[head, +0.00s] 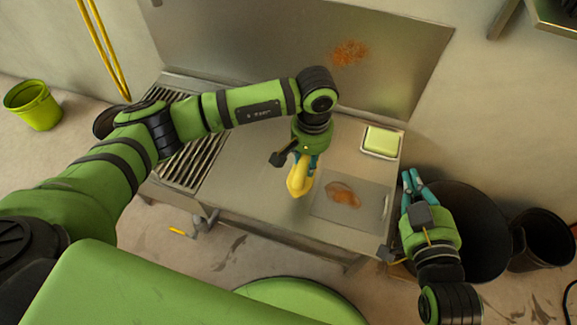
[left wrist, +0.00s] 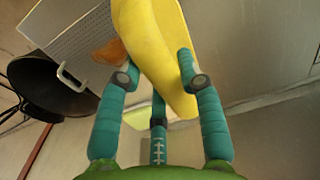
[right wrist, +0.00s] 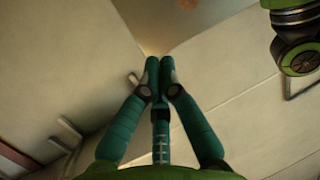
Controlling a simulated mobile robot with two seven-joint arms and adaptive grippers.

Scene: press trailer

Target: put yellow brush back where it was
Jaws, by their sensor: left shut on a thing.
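The yellow brush (head: 299,182) hangs below my left gripper (head: 308,160), above the middle of the steel counter (head: 240,187). The left fingers are closed around it. In the left wrist view the smooth yellow brush (left wrist: 157,45) lies tilted between the teal fingers (left wrist: 158,78). Its bristles cannot be made out. My right gripper (head: 411,176) is beyond the counter's right edge, over a dark bin. In the right wrist view its fingertips (right wrist: 160,66) are together with nothing visible between them.
A yellow-green block (head: 381,141) sits in a pale tray at the counter's back right. A grey plate with a brown stain (head: 342,195) lies right of the brush. A slatted rack (head: 186,160) is at left. Dark bins (head: 480,225) stand right; a green bucket (head: 33,104) stands far left.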

